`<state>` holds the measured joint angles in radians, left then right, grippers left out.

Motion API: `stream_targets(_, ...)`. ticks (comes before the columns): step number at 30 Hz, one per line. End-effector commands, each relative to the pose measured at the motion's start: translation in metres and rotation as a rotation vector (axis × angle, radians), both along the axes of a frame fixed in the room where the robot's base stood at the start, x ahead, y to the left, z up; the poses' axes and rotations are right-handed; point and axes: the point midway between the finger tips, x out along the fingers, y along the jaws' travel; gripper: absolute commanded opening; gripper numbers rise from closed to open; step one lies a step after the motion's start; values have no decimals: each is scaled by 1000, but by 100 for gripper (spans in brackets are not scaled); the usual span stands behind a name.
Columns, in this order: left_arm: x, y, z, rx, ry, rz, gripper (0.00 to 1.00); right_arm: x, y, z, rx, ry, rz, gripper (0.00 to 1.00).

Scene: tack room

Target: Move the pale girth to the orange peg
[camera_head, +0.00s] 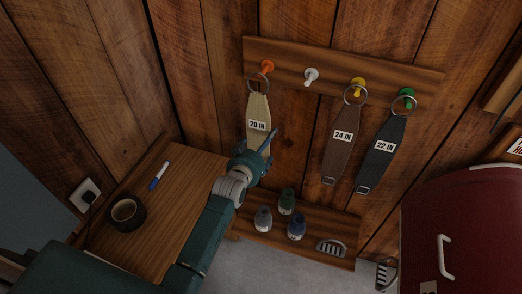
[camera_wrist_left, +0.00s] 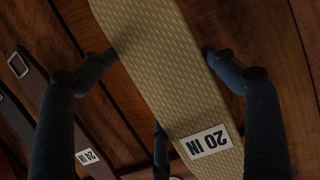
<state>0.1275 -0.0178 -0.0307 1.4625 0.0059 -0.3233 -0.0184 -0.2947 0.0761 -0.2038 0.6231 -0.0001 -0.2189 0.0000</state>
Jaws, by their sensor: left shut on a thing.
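The pale girth (camera_head: 258,110), labelled 20 IN, hangs lengthwise below the orange peg (camera_head: 267,66), at the left of the rack. Its metal ring overlaps the peg's lower side in the head view; I cannot tell whether it is around the peg. My left gripper (camera_head: 257,152) is shut on the girth's lower part. In the left wrist view the girth (camera_wrist_left: 160,70) runs between my left gripper's fingers (camera_wrist_left: 160,75), with its label facing the camera. The ring and peg are outside that view. My right gripper is not in view.
The white peg (camera_head: 311,75) is bare. A brown girth (camera_head: 341,145) hangs on the yellow peg (camera_head: 358,84) and a dark one (camera_head: 382,150) on the green peg (camera_head: 407,97). Bottles (camera_head: 287,200) stand on a low shelf below. A desk (camera_head: 180,190) holds tape and a marker.

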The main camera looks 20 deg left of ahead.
Motion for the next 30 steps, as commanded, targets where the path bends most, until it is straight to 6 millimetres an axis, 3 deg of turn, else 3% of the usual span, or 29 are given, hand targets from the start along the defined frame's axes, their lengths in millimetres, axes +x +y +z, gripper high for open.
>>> stream_targets(21,44,-1,-1,0,-7,0,49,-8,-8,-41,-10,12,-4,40)
stream_targets(30,55,-2,-7,1,-5,0,49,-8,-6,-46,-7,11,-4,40)
